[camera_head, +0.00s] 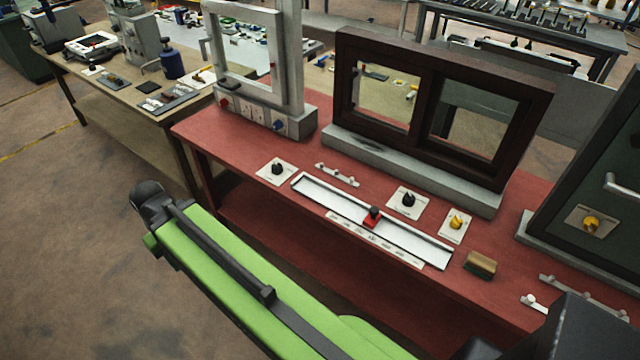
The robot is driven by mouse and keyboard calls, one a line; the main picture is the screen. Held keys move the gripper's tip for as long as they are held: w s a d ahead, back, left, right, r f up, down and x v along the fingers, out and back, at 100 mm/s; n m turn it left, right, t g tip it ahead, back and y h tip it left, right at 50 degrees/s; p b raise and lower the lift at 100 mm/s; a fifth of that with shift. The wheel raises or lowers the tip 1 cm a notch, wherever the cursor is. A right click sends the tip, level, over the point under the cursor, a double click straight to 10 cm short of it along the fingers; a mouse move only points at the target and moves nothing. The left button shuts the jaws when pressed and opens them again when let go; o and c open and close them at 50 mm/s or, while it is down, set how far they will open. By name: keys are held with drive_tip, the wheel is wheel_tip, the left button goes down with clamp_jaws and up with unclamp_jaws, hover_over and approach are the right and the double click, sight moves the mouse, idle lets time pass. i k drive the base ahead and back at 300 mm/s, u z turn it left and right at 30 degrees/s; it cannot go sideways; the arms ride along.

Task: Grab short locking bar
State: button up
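A short silver bar with small knobs (337,175), which looks like the short locking bar, lies on the red table behind the left part of a long white tray. A longer silver bar with knobs (583,297) lies at the right, near the dark framed panel. My green arm link crosses the lower left, in front of the table and apart from the short bar. My gripper does not show, so I cannot see its fingers.
The red table (240,140) holds the white tray (420,243) with a red slider (372,217), black-knob plates (276,170) (407,201), a yellow-knob plate (455,224) and a brush-like block (480,265). A brown window frame (432,120) and grey frame (295,60) stand behind.

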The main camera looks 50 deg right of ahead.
sight(351, 181)
drive_tip(key=z, duration=0.35)
drive_tip(key=i, duration=1.05)
drive_tip(key=u, duration=0.35)
